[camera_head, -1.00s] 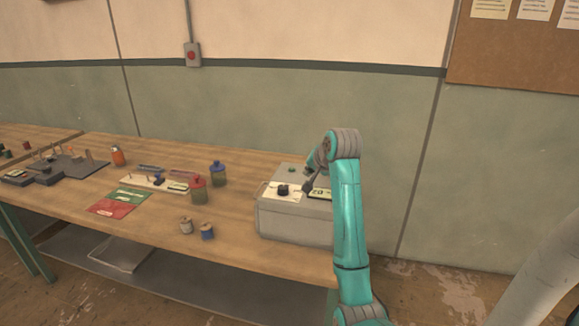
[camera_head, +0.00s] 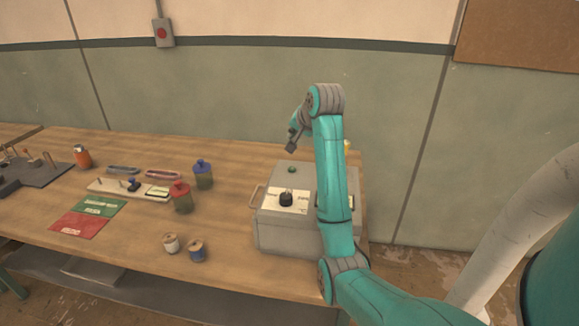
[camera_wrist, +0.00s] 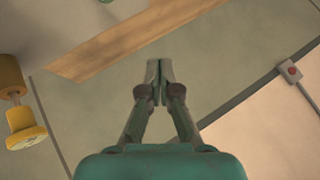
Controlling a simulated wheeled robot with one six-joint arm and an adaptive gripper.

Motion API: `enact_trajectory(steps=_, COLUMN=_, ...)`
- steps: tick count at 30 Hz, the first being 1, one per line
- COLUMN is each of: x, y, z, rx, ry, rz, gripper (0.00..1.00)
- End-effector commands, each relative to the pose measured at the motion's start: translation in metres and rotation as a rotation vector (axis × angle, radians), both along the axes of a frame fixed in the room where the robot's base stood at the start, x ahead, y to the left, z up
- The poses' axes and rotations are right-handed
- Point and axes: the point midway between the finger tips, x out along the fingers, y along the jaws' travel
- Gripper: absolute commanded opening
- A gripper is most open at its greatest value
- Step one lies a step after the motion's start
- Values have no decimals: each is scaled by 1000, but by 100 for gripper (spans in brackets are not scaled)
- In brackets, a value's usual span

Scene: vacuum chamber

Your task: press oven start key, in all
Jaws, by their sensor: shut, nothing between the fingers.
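The oven is a grey box (camera_head: 285,236) at the right end of the bench, with a side handle. A white panel with a black knob (camera_head: 286,199) is on its sloped face. A green round button (camera_head: 292,169) sits on its top; a sliver of green shows at the top edge of the wrist view (camera_wrist: 107,1). A dark display (camera_head: 350,201) on the right is partly hidden by my arm. I cannot tell which part is the start key. My gripper (camera_head: 291,148) is shut and empty, above the oven's back; its closed fingertips show in the wrist view (camera_wrist: 160,66).
A yellow knobbed part (camera_wrist: 22,125) is at left in the wrist view, close to the oven. The wall (camera_head: 230,105) is behind. Bare bench lies between spools and oven.

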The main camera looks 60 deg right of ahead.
Motion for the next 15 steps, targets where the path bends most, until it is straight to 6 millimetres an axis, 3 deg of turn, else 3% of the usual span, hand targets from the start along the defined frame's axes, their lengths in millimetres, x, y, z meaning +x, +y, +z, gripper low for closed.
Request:
enact_trajectory(steps=8, x=0, y=0, z=-6, rx=0, ry=0, rz=0, gripper=0)
enact_trajectory(steps=15, x=0, y=0, z=-32, rx=1, ry=1, rz=-1, gripper=0)
